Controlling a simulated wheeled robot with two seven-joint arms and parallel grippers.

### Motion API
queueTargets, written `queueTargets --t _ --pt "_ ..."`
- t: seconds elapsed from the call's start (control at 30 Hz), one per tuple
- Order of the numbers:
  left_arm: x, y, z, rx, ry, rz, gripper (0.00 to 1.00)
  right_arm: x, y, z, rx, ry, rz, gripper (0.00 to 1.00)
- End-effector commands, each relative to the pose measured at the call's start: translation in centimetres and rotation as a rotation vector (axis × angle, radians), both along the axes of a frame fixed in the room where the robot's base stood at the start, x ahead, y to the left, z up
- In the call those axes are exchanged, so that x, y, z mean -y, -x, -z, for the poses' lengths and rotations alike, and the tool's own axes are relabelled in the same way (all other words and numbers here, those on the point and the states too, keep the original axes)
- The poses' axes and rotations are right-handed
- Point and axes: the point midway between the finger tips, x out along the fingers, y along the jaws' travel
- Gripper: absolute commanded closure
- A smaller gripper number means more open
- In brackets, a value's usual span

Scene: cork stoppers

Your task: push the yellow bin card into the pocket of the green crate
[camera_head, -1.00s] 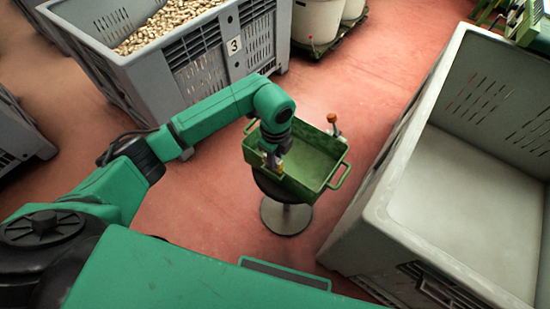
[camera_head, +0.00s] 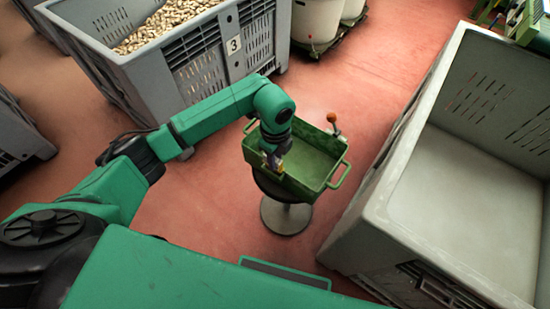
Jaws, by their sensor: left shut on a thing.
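The green crate (camera_head: 318,161) stands on a round stool with a metal foot, in the middle of the head view. My left gripper (camera_head: 273,168) points down at the crate's near left side. It is shut on the yellow bin card (camera_head: 280,170), of which only a small patch shows at the crate's wall. The pocket is hidden behind the gripper and card, so I cannot tell how far the card is in it. My right gripper is out of view.
A knob with an orange top (camera_head: 332,118) stands at the crate's far edge. A large empty grey bin (camera_head: 401,240) is close on the right. A grey bin (camera_head: 150,88) full of corks, marked 3, stands behind on the left. Red floor (camera_head: 210,205) lies open around the stool (camera_head: 286,216).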

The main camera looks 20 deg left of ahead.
Motion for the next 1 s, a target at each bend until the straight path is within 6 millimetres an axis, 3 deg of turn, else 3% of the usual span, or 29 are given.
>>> queueTargets --t 1.0 --pt "-0.01 0.01 0.90 0.000 0.000 0.000 1.00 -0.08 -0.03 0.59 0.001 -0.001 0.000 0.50"
